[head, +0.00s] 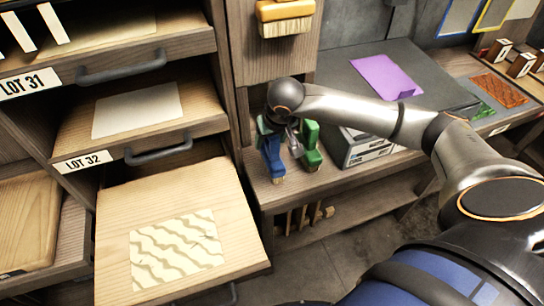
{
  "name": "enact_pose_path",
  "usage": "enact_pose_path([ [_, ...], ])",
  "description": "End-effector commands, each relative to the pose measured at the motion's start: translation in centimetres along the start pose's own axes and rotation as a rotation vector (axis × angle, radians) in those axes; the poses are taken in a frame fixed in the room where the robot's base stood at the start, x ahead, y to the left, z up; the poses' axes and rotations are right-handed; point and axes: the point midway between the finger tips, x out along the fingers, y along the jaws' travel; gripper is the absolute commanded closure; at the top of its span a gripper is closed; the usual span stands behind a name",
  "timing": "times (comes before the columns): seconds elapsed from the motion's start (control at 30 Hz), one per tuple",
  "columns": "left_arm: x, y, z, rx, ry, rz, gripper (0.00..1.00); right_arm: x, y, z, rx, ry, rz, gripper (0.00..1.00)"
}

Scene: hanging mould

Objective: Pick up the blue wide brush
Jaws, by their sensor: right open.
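The blue wide brush (272,160) stands on the wooden bench, near its left end beside the drawers. A green brush (311,146) stands just to its right. My right gripper (281,137) points down at the blue brush, with its wrist above it. Its jaws are open around or right beside the top of the blue brush; I cannot tell whether they touch it. The wrist and fingers hide part of the brush's upper end. My left gripper is not in view.
An orange brush (286,17) hangs on the wooden panel above. A grey box (365,148) stands right of the green brush, under my right forearm. An open drawer (180,190) with a patterned sheet (177,249) juts out at the left. A purple sheet (385,76) lies farther back.

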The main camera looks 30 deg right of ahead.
Motion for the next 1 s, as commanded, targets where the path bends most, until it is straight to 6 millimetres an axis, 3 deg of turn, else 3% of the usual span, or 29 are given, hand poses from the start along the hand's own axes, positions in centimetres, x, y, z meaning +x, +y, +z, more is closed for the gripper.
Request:
enact_pose_path([
  [0.1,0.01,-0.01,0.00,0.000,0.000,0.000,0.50,-0.01,0.00,0.00,0.000,0.000,0.000,0.34],
  [0.7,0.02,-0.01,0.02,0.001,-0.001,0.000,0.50,-0.07,0.01,-0.03,0.001,0.001,0.000,1.00],
  [1.0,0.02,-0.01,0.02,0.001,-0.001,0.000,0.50,-0.07,0.02,-0.03,0.001,0.001,0.000,1.00],
])
